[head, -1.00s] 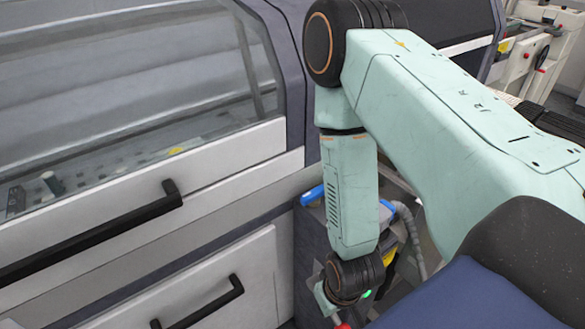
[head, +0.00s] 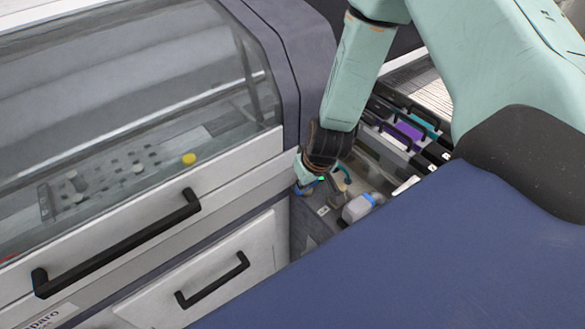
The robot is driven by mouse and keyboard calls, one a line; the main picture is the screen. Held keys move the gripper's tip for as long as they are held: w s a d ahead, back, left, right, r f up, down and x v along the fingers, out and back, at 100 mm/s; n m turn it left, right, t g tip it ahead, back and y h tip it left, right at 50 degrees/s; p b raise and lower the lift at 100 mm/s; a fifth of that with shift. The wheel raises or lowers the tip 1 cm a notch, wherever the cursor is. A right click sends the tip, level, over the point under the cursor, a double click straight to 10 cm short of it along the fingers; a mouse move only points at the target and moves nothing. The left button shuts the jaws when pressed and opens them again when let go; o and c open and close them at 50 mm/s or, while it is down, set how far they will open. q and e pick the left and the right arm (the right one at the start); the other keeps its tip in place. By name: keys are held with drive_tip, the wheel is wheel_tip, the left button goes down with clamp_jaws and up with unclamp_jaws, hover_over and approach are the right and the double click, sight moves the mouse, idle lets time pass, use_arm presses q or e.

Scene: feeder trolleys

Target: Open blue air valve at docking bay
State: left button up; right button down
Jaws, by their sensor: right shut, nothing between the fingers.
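My right arm comes in from the top right and reaches down to the docking bay beside the machine. My right gripper (head: 303,187) is at the bay's left edge, close to the machine's side. It is shut and empty; its fingers are small and partly hidden by the wrist. Another blue part (head: 371,198) sits on a pale connector to the right. My left gripper is out of view.
A white machine with a clear cover and a black drawer handle (head: 215,280) fills the left. Feeders with a purple piece (head: 408,131) stand at the right. My dark blue body covers the lower right.

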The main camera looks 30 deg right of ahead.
use_arm(q)
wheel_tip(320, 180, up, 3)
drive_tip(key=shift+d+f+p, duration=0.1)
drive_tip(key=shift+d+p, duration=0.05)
drive_tip(key=shift+p, duration=0.7)
use_arm(e)
drive_tip(key=shift+n+y, duration=0.3)
drive_tip(key=shift+n, duration=0.5)
drive_tip(key=r, duration=0.1)
drive_tip(key=w+d+r, duration=0.1)
drive_tip(key=w+r, duration=0.1)
drive_tip(key=r, duration=0.1)
drive_tip(key=shift+w+d, duration=0.15)
drive_tip(key=shift+w, duration=0.1)
drive_tip(key=shift+w, duration=0.1)
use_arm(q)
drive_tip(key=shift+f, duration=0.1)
use_arm(e)
drive_tip(key=shift+f, duration=0.1)
drive_tip(key=shift+b+x, duration=4.1)
drive_tip(key=shift+x, duration=0.95)
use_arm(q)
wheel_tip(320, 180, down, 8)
